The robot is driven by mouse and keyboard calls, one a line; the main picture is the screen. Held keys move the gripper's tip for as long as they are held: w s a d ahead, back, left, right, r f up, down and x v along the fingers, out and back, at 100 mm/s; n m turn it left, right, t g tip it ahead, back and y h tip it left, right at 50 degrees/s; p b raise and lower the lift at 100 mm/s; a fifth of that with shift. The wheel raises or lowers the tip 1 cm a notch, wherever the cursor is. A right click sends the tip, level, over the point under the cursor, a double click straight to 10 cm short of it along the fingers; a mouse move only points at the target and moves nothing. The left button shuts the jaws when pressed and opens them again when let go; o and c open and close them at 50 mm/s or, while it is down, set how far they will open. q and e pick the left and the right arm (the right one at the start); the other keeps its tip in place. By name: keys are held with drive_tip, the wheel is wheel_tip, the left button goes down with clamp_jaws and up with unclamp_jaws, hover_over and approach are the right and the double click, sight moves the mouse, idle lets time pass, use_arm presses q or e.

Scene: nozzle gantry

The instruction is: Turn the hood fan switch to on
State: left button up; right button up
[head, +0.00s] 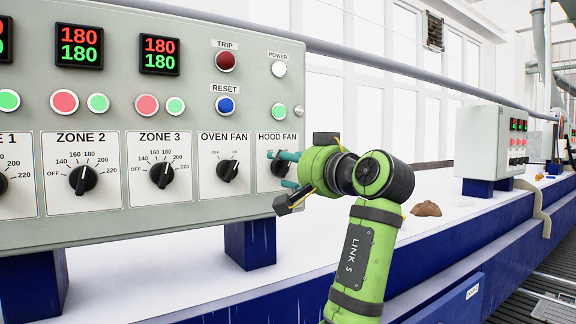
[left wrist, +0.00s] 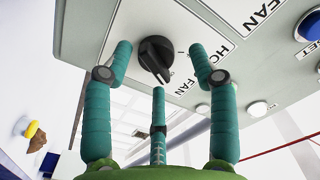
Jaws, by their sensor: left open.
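The hood fan switch (head: 278,170) is a black rotary knob under the HOOD FAN label at the right end of the grey control panel (head: 205,80). In the head view my left gripper (head: 285,171) partly covers it, and its setting cannot be read there. In the left wrist view the knob (left wrist: 155,56) sits between the spread teal fingers, its narrow end toward the third finger. The gripper is open, and the fingertips are close around the knob; I cannot tell whether any touches. My right gripper is not in view.
The oven fan knob (head: 228,169) is just left of the hood fan switch. Above are the blue reset button (head: 225,105), a green button (head: 279,111) and the white power button (head: 279,69). A brown lump (head: 427,209) lies on the white surface to the right.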

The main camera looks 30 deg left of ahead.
use_arm(q)
drive_tip(key=v, duration=1.1)
drive_tip(key=shift+s, duration=0.1)
